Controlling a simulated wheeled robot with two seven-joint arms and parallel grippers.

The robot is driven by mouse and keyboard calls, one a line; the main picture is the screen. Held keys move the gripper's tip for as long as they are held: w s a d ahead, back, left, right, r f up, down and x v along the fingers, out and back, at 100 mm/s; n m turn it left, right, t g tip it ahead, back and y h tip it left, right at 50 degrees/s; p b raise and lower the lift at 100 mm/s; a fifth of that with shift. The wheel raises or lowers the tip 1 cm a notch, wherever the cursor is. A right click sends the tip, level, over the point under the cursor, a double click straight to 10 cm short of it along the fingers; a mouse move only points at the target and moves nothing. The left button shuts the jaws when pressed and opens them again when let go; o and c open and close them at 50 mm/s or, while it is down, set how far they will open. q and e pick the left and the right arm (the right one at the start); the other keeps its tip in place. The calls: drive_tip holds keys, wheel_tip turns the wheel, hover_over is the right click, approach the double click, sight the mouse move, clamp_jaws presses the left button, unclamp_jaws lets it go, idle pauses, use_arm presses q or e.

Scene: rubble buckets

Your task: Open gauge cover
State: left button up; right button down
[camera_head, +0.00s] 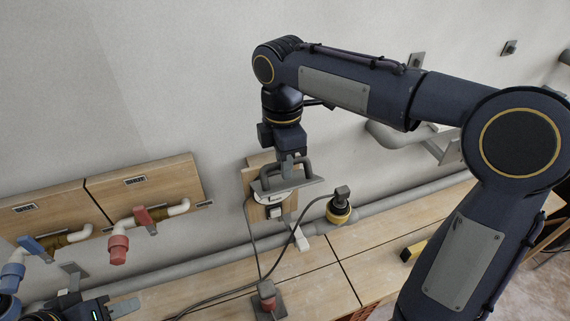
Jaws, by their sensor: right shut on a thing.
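My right gripper (289,163) points down in front of the wall and is shut on a grey handle (270,176). The handle joins a flat grey plate (312,187), which looks like the gauge cover. Below it is a white round part (287,196), apparently the gauge, mostly hidden by the plate and handle. Behind them is a wooden backing board (251,186) on the wall. How far the cover stands open cannot be told. My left gripper (112,307) is partly in view at the bottom left, away from the gauge; its jaws are unclear.
Wooden wall boxes (150,182) with a red-handled pipe valve (146,216) and a blue-handled one (38,246) are at left. A grey pipe (222,257) runs along the wall above a wooden bench (330,290). Cables hang near a yellow-and-black fitting (340,210).

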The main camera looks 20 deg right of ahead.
use_arm(q)
drive_tip(key=shift+w, duration=0.45)
use_arm(e)
drive_tip(key=shift+w+r+g, duration=0.25)
drive_tip(key=shift+w+g, duration=0.8)
drive_tip(key=shift+g, duration=0.05)
drive_tip(key=c, duration=1.7)
unclamp_jaws()
drive_tip(key=shift+o, duration=1.2)
drive_tip(key=shift+w+a, duration=0.1)
drive_tip(key=shift+w, duration=0.15)
use_arm(q)
drive_tip(key=shift+w+f, duration=0.1)
drive_tip(key=shift+w, duration=0.1)
use_arm(e)
drive_tip(key=shift+s, duration=0.1)
use_arm(q)
drive_tip(key=shift+s, duration=0.1)
use_arm(e)
drive_tip(key=shift+s+r, duration=0.1)
drive_tip(key=v, duration=0.7)
drive_tip(key=shift+w+r, duration=0.2)
drive_tip(key=shift+r, duration=0.1)
